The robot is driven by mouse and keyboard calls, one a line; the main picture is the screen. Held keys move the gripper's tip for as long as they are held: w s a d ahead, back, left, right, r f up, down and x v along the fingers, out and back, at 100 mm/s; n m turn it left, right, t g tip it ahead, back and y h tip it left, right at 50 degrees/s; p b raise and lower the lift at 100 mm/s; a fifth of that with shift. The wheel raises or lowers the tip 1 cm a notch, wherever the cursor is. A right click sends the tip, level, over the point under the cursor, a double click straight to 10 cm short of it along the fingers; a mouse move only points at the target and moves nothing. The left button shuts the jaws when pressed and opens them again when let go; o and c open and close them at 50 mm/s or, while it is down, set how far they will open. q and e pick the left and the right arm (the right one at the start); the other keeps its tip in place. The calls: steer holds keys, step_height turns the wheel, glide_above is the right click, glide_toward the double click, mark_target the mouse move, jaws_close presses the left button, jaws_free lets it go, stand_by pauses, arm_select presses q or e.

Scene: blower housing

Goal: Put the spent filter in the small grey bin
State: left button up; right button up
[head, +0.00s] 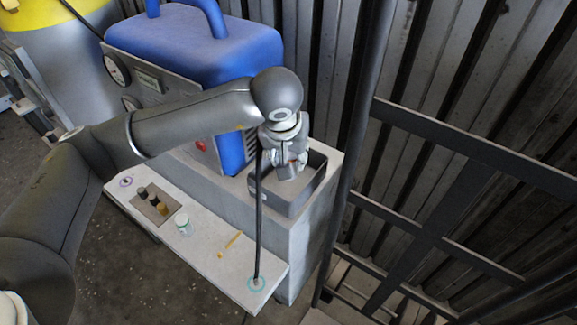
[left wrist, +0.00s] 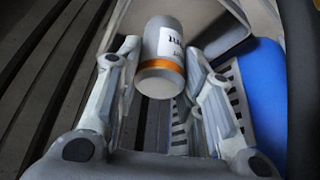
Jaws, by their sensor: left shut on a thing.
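My left gripper (head: 287,160) points down over the small grey bin (head: 298,203), an open box on the pale block beside the blue blower. It is shut on the spent filter (head: 287,173), a grey cylinder whose lower part shows at the bin's opening in the head view. In the left wrist view the filter (left wrist: 163,60) has an orange band and a white label with partly readable letters, and sits between the two fingers (left wrist: 160,85). I cannot tell whether the filter touches the bin. The fingers hide part of the bin's inside. My right gripper is not in view.
The blue blower housing (head: 195,45) stands close left of the bin. A dark post (head: 352,150) and railing are at the right.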

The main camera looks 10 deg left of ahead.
arm_select(q)
steer(key=x, duration=0.3)
steer(key=b+x, duration=0.1)
steer(key=x, duration=0.1)
steer(key=a+b+x, duration=0.1)
steer(key=x, duration=0.2)
steer(key=shift+w+f, duration=0.25)
steer(key=shift+f, duration=0.05)
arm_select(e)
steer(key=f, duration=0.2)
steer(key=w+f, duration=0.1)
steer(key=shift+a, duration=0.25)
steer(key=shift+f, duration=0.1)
arm_select(q)
steer(key=shift+f+b, duration=0.2)
steer(key=shift+b, duration=0.25)
steer(key=o, duration=1.2)
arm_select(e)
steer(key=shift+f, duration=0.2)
